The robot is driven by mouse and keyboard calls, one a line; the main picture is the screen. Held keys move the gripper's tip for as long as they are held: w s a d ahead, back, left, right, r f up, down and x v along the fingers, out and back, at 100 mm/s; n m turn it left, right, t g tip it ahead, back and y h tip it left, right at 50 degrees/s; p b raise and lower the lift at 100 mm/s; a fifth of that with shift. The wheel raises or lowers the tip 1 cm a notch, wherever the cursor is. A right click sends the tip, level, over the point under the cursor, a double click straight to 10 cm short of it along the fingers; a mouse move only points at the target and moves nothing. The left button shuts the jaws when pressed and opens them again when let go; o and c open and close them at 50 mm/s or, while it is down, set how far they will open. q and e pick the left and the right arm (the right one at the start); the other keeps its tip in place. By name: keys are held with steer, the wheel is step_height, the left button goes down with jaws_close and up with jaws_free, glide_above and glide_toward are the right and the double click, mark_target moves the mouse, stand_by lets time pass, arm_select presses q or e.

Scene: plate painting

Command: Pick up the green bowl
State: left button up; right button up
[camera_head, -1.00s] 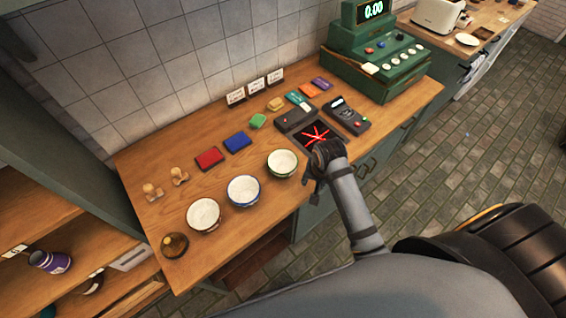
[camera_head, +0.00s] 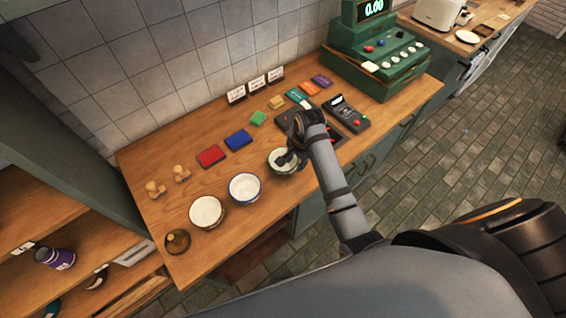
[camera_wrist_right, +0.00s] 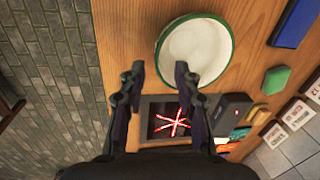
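The green bowl, white inside with a green rim, stands on the wooden counter and shows in the head view (camera_head: 281,167) and in the right wrist view (camera_wrist_right: 196,50). My right gripper (camera_head: 287,156) is at the bowl's far right side in the head view and hides part of it. In the right wrist view my right gripper (camera_wrist_right: 158,72) has its fingers apart with nothing between them. One fingertip overlaps the near rim of the bowl in that view; I cannot tell whether it touches. My left gripper is not in view.
A blue-rimmed bowl (camera_head: 245,187) and another white bowl (camera_head: 207,212) stand to the left, with a small amber jar (camera_head: 177,241). Behind are a green block (camera_head: 258,118) and blue (camera_head: 238,140) and red (camera_head: 211,156) pads. A card reader (camera_head: 348,115) stands to the right.

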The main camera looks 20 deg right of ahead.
mark_target(293, 169)
steer(key=f, duration=0.1)
steer(key=f+p, duration=0.1)
steer(key=f, duration=0.1)
steer(key=f+p, duration=0.1)
steer(key=shift+w+a+f, duration=0.15)
steer(key=shift+a+f, duration=0.15)
steer(key=shift+a, duration=0.05)
steer(key=shift+w+f, duration=0.1)
steer(key=shift+f, duration=0.15)
jaws_close()
steer(key=shift+r, duration=0.1)
